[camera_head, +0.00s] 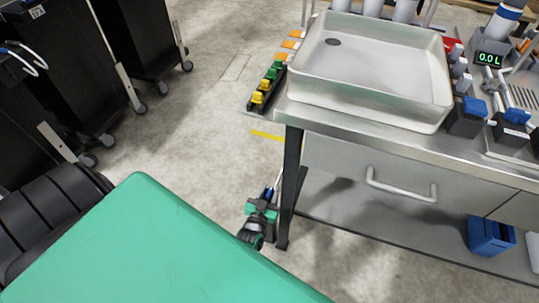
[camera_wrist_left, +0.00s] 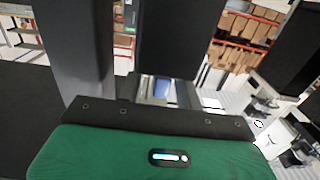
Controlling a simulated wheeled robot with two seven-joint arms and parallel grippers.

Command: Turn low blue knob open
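Two blue knobs stand on black dispenser blocks at the right of the bench, the left blue knob (camera_head: 475,106) and the right blue knob (camera_head: 516,116). I cannot tell which is the low one, nor how each is turned. My right gripper is not in view.
A steel tray (camera_head: 372,75) fills the left of the bench top. A display (camera_head: 489,59) reads 0.0 L. Below are a drawer with a handle (camera_head: 400,190) and a blue bin (camera_head: 490,238) on the shelf. Black wheeled cabinets (camera_head: 70,75) stand left; open floor lies between.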

